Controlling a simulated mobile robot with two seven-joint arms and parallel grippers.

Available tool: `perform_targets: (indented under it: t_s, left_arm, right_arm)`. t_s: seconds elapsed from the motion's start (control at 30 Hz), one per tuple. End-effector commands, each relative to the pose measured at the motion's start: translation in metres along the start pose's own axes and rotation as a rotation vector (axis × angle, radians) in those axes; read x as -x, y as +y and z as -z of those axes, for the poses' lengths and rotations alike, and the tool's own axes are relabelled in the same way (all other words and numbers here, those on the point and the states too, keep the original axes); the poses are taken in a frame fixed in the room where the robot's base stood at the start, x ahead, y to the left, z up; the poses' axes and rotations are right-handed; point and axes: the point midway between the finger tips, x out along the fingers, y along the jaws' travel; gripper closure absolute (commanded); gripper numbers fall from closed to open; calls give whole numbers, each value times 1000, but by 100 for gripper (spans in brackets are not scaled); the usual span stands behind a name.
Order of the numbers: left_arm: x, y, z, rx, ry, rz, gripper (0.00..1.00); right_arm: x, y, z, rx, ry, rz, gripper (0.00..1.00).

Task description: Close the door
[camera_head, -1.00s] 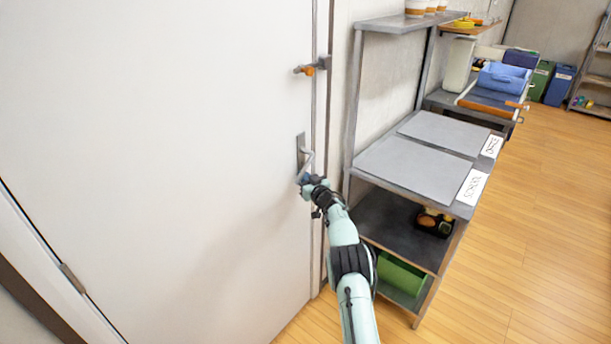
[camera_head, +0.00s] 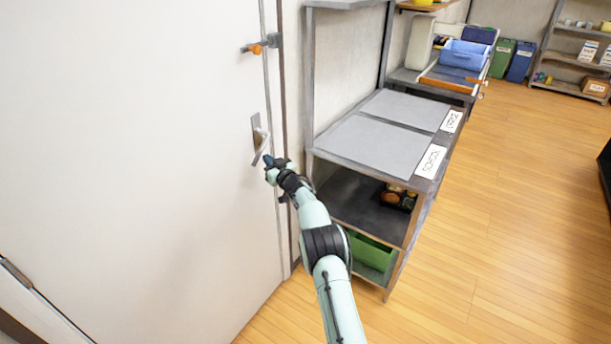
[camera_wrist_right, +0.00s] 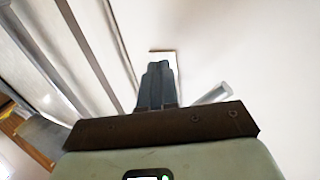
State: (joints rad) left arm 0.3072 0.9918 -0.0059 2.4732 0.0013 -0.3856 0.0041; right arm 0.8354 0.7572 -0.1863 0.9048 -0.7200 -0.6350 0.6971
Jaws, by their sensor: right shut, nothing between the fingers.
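The white door (camera_head: 140,150) fills the left of the head view and stands upright, its handle side close to the frame strip (camera_head: 284,90). Its metal lever handle (camera_head: 260,138) sits near the right edge, and an orange-tipped latch (camera_head: 256,47) is above it. My right gripper (camera_head: 268,160) is at the handle, just below and right of it; I cannot tell whether it touches. In the right wrist view the gripper's fingers (camera_wrist_right: 157,85) are together and empty, with the handle (camera_wrist_right: 214,93) to their right. My left gripper is not in view.
A metal shelf unit (camera_head: 312,100) with grey boards, a black tray of food (camera_head: 397,197) and a green bin (camera_head: 370,254) stands right of the door, close to my right arm.

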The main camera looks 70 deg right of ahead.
Motion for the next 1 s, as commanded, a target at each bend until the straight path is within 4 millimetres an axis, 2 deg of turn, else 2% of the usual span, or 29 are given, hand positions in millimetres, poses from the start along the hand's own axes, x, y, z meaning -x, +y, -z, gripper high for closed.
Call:
perform_targets:
  t_s: [0.5, 0.7, 0.93, 1.0]
  left_arm:
    - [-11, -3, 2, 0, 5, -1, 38]
    - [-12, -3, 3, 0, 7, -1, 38]
    - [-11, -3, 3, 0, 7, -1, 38]
    - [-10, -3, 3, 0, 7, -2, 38]
  right_arm:
    - [81, 36, -4, 3, -7, -6, 100]
    - [93, 40, -4, 3, -8, -4, 100]
    - [94, 40, -5, 2, -9, -4, 100]
    - [93, 36, -11, -8, -21, -4, 100]
